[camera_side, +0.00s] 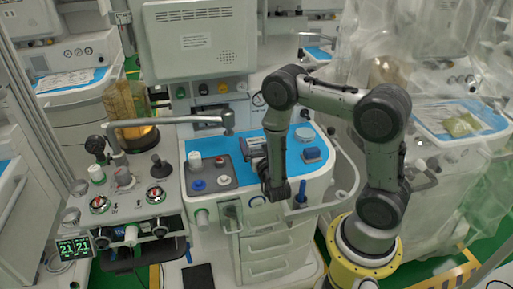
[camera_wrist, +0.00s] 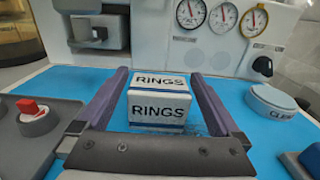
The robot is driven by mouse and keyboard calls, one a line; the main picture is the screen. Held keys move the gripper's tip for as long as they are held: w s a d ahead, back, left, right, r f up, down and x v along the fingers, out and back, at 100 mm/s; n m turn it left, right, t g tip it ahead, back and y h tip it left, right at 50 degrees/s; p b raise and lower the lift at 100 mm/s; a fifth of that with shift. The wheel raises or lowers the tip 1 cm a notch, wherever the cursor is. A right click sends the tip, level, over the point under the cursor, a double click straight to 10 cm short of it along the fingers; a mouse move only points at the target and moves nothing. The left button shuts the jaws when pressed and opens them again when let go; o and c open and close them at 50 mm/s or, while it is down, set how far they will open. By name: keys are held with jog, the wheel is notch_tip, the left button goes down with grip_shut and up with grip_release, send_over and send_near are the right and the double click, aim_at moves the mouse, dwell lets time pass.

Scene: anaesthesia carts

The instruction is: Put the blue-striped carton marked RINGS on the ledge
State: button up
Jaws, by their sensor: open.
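The white carton with blue stripes, marked RINGS (camera_wrist: 160,108), stands upright on the blue mat (camera_wrist: 232,98) in the wrist view. My gripper (camera_wrist: 160,76) is open, with one dark finger on each side of the carton. A gap shows between the carton and each finger. In the side view my gripper (camera_side: 252,150) is low over the blue worktop, and the carton is mostly hidden there or too small to make out. I cannot tell for sure which surface is the ledge.
A grey tray (camera_side: 227,183) with red, blue and white caps lies left of my gripper. A round grey-white tub (camera_wrist: 273,103) and a blue block (camera_side: 311,155) stand to the right. Gauges (camera_wrist: 222,17) and a boxy fitting (camera_wrist: 100,32) are on the panel behind the carton.

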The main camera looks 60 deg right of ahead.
aim_at(255, 138)
jog(key=x, duration=0.3)
jog(key=shift+w+d, duration=0.15)
jog(key=shift+f, duration=0.1)
jog(key=c, duration=1.4)
